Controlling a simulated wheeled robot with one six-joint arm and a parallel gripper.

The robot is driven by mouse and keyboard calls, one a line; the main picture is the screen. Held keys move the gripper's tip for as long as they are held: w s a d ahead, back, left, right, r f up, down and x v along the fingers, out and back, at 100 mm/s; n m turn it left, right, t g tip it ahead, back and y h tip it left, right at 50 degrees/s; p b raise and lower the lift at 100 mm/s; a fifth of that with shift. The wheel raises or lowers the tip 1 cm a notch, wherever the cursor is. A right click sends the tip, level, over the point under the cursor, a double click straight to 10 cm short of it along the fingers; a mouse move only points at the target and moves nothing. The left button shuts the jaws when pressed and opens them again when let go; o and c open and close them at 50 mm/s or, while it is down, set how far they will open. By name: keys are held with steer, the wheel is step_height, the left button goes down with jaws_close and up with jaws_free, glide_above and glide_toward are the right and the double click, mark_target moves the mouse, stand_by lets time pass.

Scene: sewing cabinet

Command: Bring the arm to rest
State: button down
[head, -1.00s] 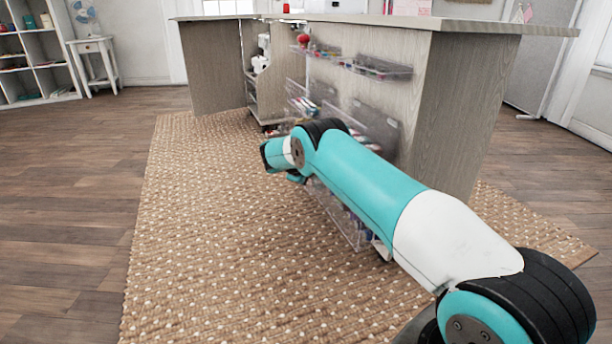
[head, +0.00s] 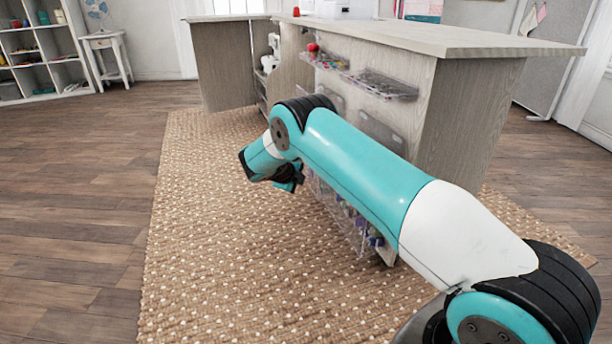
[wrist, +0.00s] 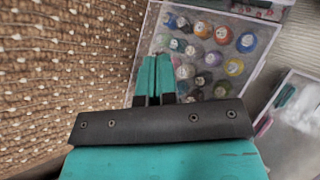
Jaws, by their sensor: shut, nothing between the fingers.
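My gripper shows in the wrist view (wrist: 155,78) with its two teal fingers together and nothing between them. In the head view my arm reaches forward over the woven rug (head: 215,240), its wrist end bent down beside the sewing cabinet (head: 470,125).
Clear bins (head: 375,83) line the cabinet's inner side, close to my arm. The cabinet door (head: 222,65) stands open at the back. A white side table (head: 105,45) and a shelf unit (head: 40,60) stand far left. The wooden floor (head: 80,200) on the left is clear.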

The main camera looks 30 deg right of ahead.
steer(key=shift+v, duration=0.9)
steer(key=s+a+r+n+y+p, duration=0.35)
steer(key=s+a+r+n, duration=0.35)
steer(key=r, duration=0.5)
steer(key=s+a+r+n+y+p, duration=0.3)
steer(key=s+a+r+n+y, duration=0.15)
steer(key=a+r+n, duration=0.65)
steer(key=s+a+r+n+g+y+p, duration=0.1)
steer(key=s+a+r+n+p, duration=0.15)
steer(key=s+r+n, duration=0.6)
steer(key=s+a+r+n+g+y+p, duration=0.1)
steer(key=s+a+n+g+y, duration=0.3)
steer(key=s, duration=1)
steer(key=s+a+r+n+t+h+p, duration=0.15)
steer(key=s+r+n, duration=0.35)
steer(key=s+n, duration=0.5)
step_height(320, 180, up, 37)
steer(key=m+p, duration=0.3)
steer(key=p, duration=3.4)
steer(key=shift+s+a+r+g+y, duration=0.2)
steer(key=shift+s+a+g+y, duration=0.15)
steer(key=shift+s+y, duration=0.1)
